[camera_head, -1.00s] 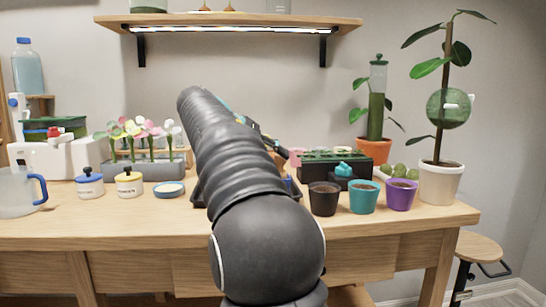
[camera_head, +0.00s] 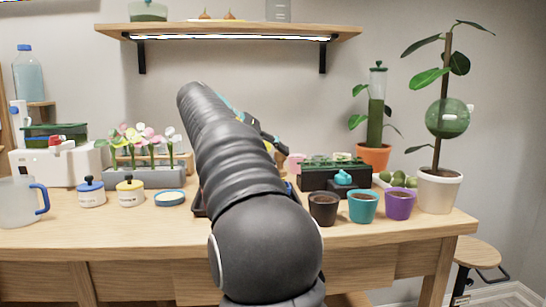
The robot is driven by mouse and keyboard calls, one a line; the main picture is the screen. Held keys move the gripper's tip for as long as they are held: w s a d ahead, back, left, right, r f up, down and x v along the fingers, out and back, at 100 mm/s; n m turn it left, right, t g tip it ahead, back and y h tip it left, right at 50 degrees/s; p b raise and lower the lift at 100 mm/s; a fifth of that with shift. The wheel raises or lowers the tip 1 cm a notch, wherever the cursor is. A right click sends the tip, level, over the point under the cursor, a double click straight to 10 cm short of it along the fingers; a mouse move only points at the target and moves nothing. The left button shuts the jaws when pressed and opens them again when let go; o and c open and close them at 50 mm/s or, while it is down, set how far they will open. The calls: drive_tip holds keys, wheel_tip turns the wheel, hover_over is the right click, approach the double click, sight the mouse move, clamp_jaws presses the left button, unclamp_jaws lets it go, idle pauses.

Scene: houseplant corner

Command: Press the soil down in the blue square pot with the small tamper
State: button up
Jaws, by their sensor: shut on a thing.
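My arm covers the middle of the bench. Only part of my gripper (camera_head: 268,136) shows, as dark pieces past the arm's right edge. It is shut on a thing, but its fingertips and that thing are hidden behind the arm. A small blue patch (camera_head: 290,187) shows just right of the arm on the bench; it may be part of the blue square pot, but I cannot tell its shape. I see neither the soil in that pot nor a tamper I can make out.
Black (camera_head: 323,209), teal (camera_head: 362,208) and purple (camera_head: 400,205) round pots stand right of my arm, before a dark planter (camera_head: 320,180). Blue-lidded (camera_head: 91,194) and yellow-lidded (camera_head: 131,192) jars and a shallow dish (camera_head: 169,198) stand left. The bench front (camera_head: 120,232) is clear. A shelf (camera_head: 225,30) hangs above.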

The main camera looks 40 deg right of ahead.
drive_tip(key=shift+r, duration=1.9)
clamp_jaws()
